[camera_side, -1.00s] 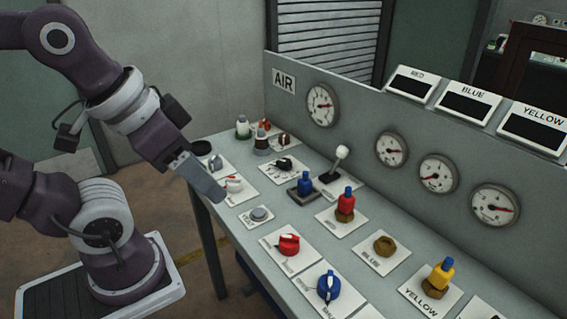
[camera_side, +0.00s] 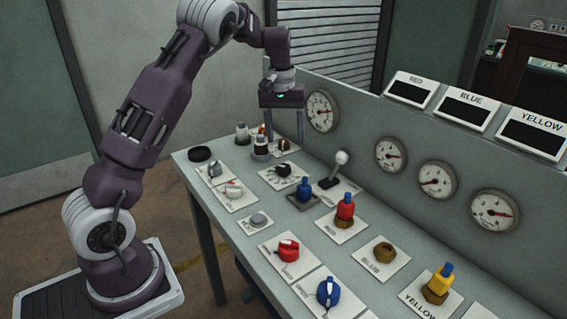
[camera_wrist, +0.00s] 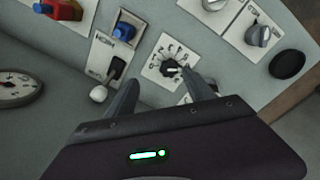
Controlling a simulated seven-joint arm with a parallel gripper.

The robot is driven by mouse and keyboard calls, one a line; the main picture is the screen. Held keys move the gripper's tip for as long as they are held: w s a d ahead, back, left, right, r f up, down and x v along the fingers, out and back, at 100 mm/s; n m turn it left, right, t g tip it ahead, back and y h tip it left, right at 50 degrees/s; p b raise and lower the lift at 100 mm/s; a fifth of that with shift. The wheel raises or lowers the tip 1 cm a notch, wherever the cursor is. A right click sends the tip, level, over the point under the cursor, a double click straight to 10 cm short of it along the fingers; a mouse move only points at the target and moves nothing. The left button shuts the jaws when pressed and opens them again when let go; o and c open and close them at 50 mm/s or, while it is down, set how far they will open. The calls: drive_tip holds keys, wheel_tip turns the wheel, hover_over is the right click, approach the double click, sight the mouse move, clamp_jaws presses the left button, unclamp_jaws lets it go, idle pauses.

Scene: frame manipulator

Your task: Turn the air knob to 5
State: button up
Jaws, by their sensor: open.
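The black knob (camera_side: 283,170) sits on a white plate with a printed scale on the panel, below the round gauge (camera_side: 322,110) on the upright back panel. It also shows in the wrist view (camera_wrist: 171,71), with numbers around it; which number it points at is too small to read. My gripper (camera_side: 285,138) points down above and slightly behind the knob, apart from it. In the wrist view my gripper (camera_wrist: 163,88) has its two fingers spread, with the knob just beyond the gap. It is open and empty. The AIR sign is hidden behind my gripper.
A white-topped lever (camera_side: 341,158) and a blue plug (camera_side: 304,188) stand to the right of the knob. Small bottles (camera_side: 242,131) stand at the panel's far end. The space above the front panel is free.

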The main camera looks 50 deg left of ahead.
hover_over(284, 167)
drive_tip(key=shift+g, duration=0.4)
wheel_tip(284, 167, down, 4)
drive_tip(key=shift+a+f, duration=0.1)
wheel_tip(284, 167, down, 7)
drive_tip(key=shift+r, duration=0.1)
clamp_jaws()
drive_tip(key=shift+n, duration=0.3)
drive_tip(key=shift+n, duration=2.6)
unclamp_jaws()
